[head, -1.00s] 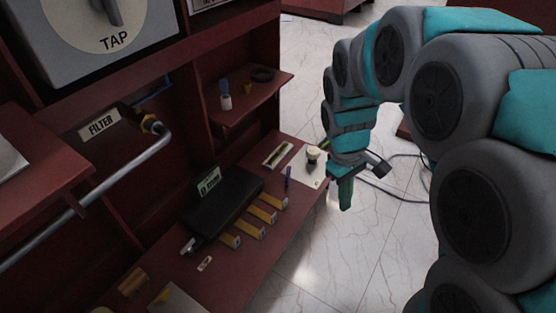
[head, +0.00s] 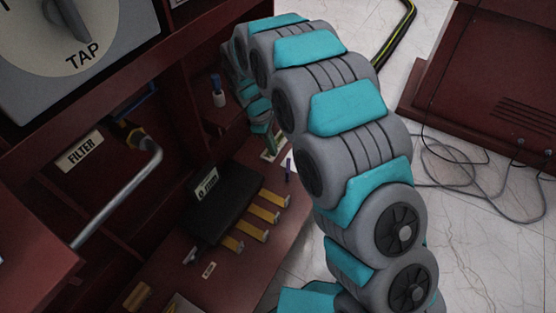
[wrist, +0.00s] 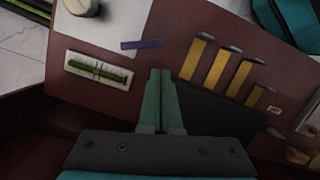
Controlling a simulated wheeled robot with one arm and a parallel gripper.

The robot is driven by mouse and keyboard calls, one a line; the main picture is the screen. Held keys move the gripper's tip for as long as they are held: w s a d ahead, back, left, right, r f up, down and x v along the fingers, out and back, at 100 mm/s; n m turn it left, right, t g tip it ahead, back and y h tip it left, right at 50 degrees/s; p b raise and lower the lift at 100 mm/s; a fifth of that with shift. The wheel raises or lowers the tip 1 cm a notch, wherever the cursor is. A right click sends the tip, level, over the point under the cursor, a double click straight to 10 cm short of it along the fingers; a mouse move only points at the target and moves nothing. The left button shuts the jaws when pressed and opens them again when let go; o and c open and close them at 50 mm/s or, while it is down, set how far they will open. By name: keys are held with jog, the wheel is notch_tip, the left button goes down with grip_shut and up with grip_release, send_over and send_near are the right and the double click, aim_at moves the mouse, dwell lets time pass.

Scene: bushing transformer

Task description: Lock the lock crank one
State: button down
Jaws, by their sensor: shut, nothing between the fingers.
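No part in view is marked as lock crank one, and I cannot tell which it is. A large round TAP dial (head: 38,45) with a dark pointer handle is at the upper left in the head view. A grey bent pipe (head: 125,195) with a brass fitting is below it, near the FILTER label (head: 86,150). My gripper (wrist: 161,72) is shut and empty above the red shelf, pointing down between the green level (wrist: 97,70) and the yellow-handled tools (wrist: 219,72). In the head view my arm partly hides it.
A black case (head: 225,200) lies on the shelf beside the yellow tools. A purple pen-like item (wrist: 143,44) lies near a white sheet (wrist: 120,22). A red cabinet (head: 490,90) and loose cables (head: 460,185) are on the floor side at right.

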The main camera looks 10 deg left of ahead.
jog(key=shift+w+a+f, duration=0.1)
jog(key=shift+a, duration=0.05)
jog(key=shift+f, duration=0.1)
send_near(288, 166)
jog(key=s+f, duration=0.4)
jog(key=f, duration=0.1)
jog(key=shift+s+b, duration=0.35)
